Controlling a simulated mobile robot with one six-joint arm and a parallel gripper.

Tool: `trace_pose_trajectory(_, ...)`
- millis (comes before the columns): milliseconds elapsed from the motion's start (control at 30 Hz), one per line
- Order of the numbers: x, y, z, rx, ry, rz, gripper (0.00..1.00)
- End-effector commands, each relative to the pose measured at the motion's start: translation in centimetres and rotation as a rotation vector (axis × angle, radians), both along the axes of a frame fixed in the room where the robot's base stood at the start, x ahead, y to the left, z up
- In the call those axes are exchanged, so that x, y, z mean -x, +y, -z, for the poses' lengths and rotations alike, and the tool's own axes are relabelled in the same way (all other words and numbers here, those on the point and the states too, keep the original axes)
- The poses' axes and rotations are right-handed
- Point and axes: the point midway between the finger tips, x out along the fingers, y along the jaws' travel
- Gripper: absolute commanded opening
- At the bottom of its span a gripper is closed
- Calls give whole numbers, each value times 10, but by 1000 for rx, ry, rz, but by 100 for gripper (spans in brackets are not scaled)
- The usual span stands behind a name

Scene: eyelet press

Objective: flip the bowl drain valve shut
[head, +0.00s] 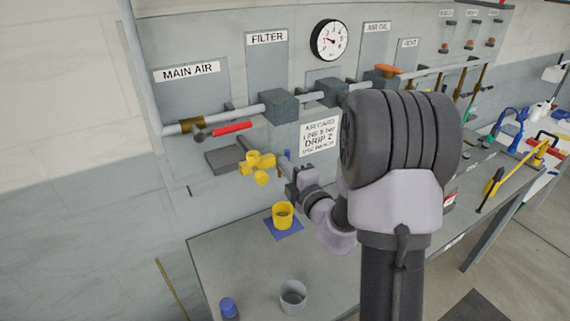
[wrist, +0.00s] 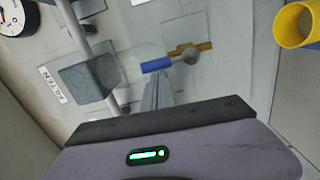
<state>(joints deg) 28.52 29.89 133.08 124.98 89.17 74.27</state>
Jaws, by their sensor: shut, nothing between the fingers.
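The bowl drain valve shows in the wrist view as a small brass body (wrist: 204,47) with a grey round part and a blue lever (wrist: 156,65). In the head view only a bit of blue (head: 287,155) shows behind my gripper. My gripper (wrist: 154,80) is shut and empty. Its fingertips point at the blue lever and are very close to it; I cannot tell whether they touch. The clear filter bowl (wrist: 143,54) is beside the lever in the wrist view. In the head view my gripper (head: 288,168) is below the FILTER unit (head: 279,105).
A yellow cup (head: 283,216) stands on a blue mat (head: 294,233) below the gripper. A yellow handwheel (head: 258,166) is just left of it. A red lever (head: 231,129) and pipe are above. A grey cup (head: 293,295) and a blue-capped bottle (head: 229,308) stand on the bench.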

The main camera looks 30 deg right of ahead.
Motion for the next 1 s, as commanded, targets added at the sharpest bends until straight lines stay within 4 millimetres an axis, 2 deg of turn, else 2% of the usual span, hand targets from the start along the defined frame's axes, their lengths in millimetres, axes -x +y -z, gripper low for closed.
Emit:
trace_pose_trajectory(367, 0, -4, -4, -68, 3, 2, 0)
trace_pose_trajectory(567, 0, -9, -9, -162, 8, 1, 0)
trace_pose_trajectory(1000, -1, -32, -11, -563, 21, 3, 0)
